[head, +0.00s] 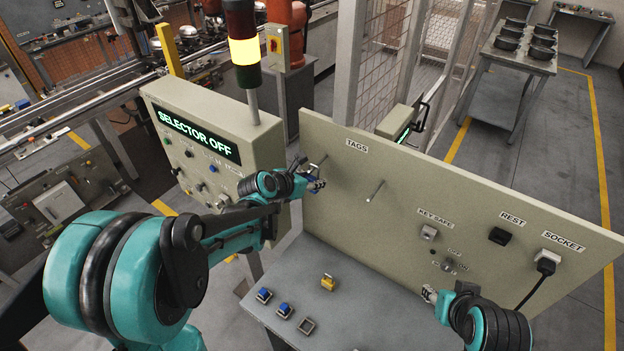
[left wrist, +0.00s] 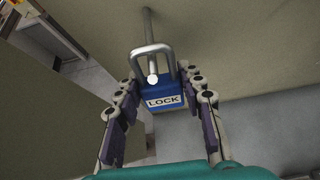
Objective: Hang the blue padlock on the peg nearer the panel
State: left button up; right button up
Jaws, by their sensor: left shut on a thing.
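The blue padlock (left wrist: 163,96), marked LOCK, is held between the fingers of my left gripper (left wrist: 162,112) in the left wrist view. Its shackle points up. The near-panel peg (left wrist: 148,20) comes down behind the shackle top, and its round tip shows inside the loop. I cannot tell whether the tip passes through. In the head view my left gripper (head: 316,185) is at this peg (head: 320,162), below the TAGS label, mostly covering the padlock. The other peg (head: 376,190) is bare, to the right. My right gripper (head: 430,294) is small and low by the board; its jaws are unclear.
The SELECTOR OFF panel (head: 205,122) stands left of the peg board (head: 345,215). On the grey table (head: 365,318) are two blue items (head: 264,295) (head: 284,310), a yellow padlock (head: 328,283) and a dark square piece (head: 306,326). A plugged-in cable (head: 532,292) hangs at right.

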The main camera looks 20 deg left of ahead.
pick_arm(q)
jog(key=o, duration=1.3)
jog(key=shift+s, duration=0.1)
jog(key=v, duration=1.2)
jog(key=s+d+f+m+g+y+b, duration=0.1)
jog(key=s+f+m+b, duration=0.4)
jog(key=f+m+b, duration=0.3)
jog(key=s+f+m+g+y+b, duration=0.1)
jog(key=s+f+m+b, duration=0.5)
jog(key=f+m, duration=0.5)
jog(key=s+d+f+m+g+y+b, duration=0.1)
jog(key=s+f+m+b, duration=0.5)
jog(key=f+m+b, duration=0.3)
jog(key=shift+s+d+f+m+y+b, duration=0.1)
jog(key=shift+d+f+m+y, duration=0.05)
jog(key=shift+m, duration=0.5)
jog(key=shift+s+d+f+m+y+b, duration=0.1)
jog(key=shift+f+m, duration=0.05)
jog(key=shift+m, duration=0.55)
jog(key=shift+d+f+m+y+b, duration=0.1)
jog(key=shift+d+f+m+y, duration=0.05)
jog(key=shift+m, duration=0.5)
